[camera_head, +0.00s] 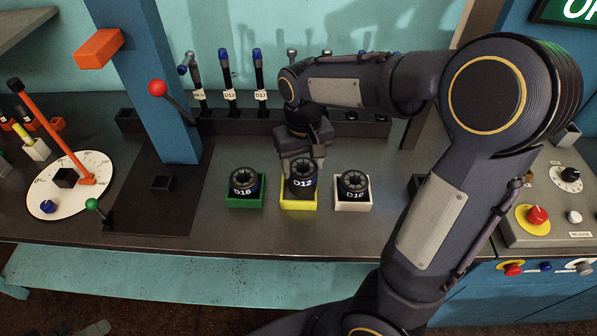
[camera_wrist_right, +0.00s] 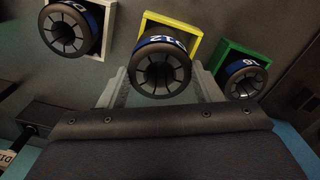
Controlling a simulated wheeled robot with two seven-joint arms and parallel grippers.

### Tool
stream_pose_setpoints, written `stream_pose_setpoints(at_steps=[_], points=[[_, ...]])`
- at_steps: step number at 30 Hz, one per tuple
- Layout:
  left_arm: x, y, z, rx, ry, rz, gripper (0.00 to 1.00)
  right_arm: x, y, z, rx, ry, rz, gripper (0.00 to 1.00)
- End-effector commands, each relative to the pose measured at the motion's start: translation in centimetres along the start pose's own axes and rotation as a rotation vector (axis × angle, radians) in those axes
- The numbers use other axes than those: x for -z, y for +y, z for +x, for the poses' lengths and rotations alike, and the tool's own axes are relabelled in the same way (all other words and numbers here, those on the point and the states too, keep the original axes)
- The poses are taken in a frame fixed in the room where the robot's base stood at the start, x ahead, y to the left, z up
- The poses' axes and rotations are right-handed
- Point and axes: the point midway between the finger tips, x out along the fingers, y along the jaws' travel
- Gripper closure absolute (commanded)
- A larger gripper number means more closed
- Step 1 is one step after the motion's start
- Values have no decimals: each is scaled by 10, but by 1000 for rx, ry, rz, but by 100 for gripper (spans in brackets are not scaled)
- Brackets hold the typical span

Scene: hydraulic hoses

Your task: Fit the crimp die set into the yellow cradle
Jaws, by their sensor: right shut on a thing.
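The crimp die set marked D12 (camera_head: 303,181), a black ring of segments with a blue band, is at the yellow cradle (camera_head: 299,205). It sits upright inside or just over the cradle; its base is hidden, so I cannot tell whether it touches the bottom. My right gripper (camera_head: 302,167) comes from behind and above and is shut on this die set. In the right wrist view the die set (camera_wrist_right: 161,70) stands between the two grey fingers (camera_wrist_right: 160,88), with the yellow cradle (camera_wrist_right: 171,18) around its far side. My left gripper is not in view.
A green cradle (camera_head: 245,204) with a D16 die set (camera_head: 243,182) is on the left. A white cradle (camera_head: 352,207) with another die set (camera_head: 353,184) is on the right. Hoses (camera_head: 229,85) stand in a rack behind. A red-knobbed lever (camera_head: 158,88) rises at the left.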

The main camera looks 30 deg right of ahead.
Motion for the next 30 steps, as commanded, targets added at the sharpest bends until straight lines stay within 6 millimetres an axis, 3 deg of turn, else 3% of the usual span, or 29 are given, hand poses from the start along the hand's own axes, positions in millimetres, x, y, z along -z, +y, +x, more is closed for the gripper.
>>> stream_pose_setpoints(at_steps=[5,12,25,26,30], points=[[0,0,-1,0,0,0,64,6,-6,10,0,1,0,85],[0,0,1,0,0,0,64,8,-7,39,1,0,1,85],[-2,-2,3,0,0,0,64,8,-7,46,2,3,0,85],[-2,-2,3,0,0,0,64,8,-7,46,2,2,0,40],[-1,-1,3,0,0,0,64,8,-7,45,1,2,0,22]])
